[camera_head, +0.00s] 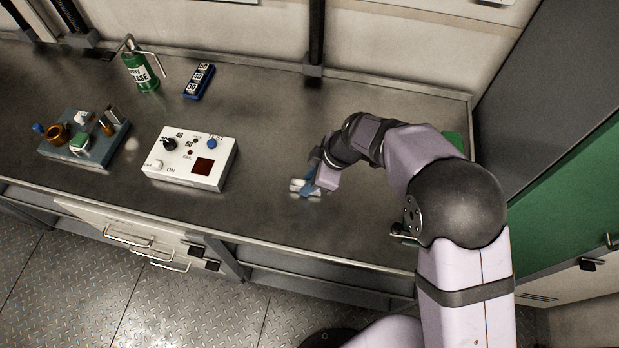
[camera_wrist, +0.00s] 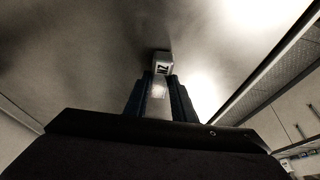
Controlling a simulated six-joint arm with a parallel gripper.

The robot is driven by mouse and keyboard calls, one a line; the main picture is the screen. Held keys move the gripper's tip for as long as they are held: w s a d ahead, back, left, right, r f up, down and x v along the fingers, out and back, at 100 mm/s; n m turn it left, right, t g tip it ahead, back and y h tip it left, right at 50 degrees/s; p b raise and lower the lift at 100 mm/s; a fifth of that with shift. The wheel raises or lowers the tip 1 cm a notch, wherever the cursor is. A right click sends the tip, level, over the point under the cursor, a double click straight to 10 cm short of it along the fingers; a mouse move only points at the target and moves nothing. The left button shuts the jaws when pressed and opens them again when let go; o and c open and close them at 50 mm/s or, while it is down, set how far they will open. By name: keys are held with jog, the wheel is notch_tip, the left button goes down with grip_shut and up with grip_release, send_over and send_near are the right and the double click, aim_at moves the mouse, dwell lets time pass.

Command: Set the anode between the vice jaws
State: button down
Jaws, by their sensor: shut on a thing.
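My gripper (camera_head: 308,184) is low over the right-centre of the metal bench, with its blue fingers pointing down. It is shut on a pale grey-white block, which I take to be the anode (camera_wrist: 158,88). In the wrist view the block sits between the two dark blue fingers (camera_wrist: 160,97), and its far end carries a dark letter mark. In the head view only pale bits of the anode (camera_head: 297,186) show beside the fingers. I cannot tell whether it touches the bench. No vice jaws can be made out clearly; my arm hides part of the bench's right side.
A white control box (camera_head: 190,158) stands left of my gripper. Farther left is a teal tray (camera_head: 72,152) with several small parts. A green object (camera_head: 453,139) is partly hidden behind my arm.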

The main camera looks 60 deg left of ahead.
jog(key=shift+f, duration=0.15)
jog(key=c, duration=1.5)
grip_release()
jog(key=shift+w+d+r+b, duration=0.1)
jog(key=shift+w+r+b, duration=0.1)
jog(key=shift+r+b, duration=0.3)
jog(key=b+v, duration=0.2)
jog(key=v, duration=0.9)
jog(key=shift+s+r+b, duration=0.1)
jog(key=shift+b, duration=0.3)
